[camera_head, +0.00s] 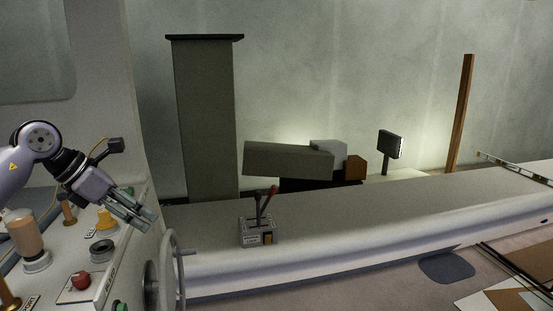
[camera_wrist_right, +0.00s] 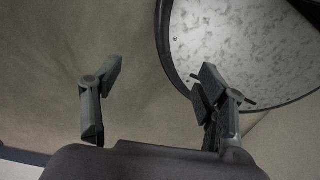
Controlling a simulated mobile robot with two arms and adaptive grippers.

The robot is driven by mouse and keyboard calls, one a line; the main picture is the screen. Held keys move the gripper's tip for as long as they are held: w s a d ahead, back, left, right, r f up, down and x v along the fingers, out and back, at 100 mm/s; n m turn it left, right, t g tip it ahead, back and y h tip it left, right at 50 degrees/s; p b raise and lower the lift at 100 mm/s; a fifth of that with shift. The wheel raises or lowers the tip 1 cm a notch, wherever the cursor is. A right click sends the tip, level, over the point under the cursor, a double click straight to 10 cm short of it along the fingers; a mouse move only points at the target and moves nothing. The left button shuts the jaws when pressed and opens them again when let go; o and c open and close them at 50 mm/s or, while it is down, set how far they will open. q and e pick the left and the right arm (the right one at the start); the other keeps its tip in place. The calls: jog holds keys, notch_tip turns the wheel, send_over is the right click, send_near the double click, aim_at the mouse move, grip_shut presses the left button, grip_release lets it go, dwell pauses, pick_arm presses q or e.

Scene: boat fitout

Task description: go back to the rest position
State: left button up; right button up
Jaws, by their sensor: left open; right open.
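My left gripper (camera_head: 140,214) is in the head view at the left, above the right edge of a grey control console (camera_head: 128,245). Its fingers point down to the right and hold nothing that I can see. My right gripper (camera_wrist_right: 155,98) shows in the right wrist view with its two fingers spread wide apart and nothing between them. Beyond its right finger is a round, dark-rimmed speckled disc (camera_wrist_right: 245,45); I cannot tell whether they touch. My right arm does not show in the head view.
The console carries a red button (camera_head: 81,280), an orange knob (camera_head: 106,219) and a black dial (camera_head: 102,250). A steering wheel (camera_head: 168,270) stands at its right side. A lever box (camera_head: 257,232) sits on the long white ledge (camera_head: 350,220). Floor is visible in front.

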pick_arm(q)
jog(key=s+d+n+t+h, duration=0.3)
jog(key=d+n+t+h, duration=0.4)
jog(key=d+h, duration=1.15)
jog(key=s+a+f+n+t+y, duration=0.1)
jog(key=a+f+n+t+y, duration=0.2)
jog(key=f+n+y, duration=0.7)
jog(key=s+a+f+n+t+y, duration=0.1)
jog(key=a+f+n+t+y, duration=0.25)
jog(key=n+y, duration=1.15)
jog(key=s+a+f+n+g, duration=0.35)
jog(key=s+f+n, duration=0.25)
jog(key=f, duration=0.5)
jog(key=s+f+n+g, duration=0.3)
jog(key=s+f+g, duration=0.25)
jog(key=s, duration=0.65)
jog(key=s+f+n+g, duration=0.2)
jog(key=s+f+g, duration=0.4)
jog(key=s, duration=0.6)
notch_tip(320, 180, down, 28)
jog(key=s, duration=0.1)
jog(key=s+a+f+g, duration=0.2)
jog(key=s+a+f, duration=0.1)
jog(key=s+f, duration=1.2)
jog(key=shift+s+f, duration=0.35)
jog(key=shift+s, duration=0.5)
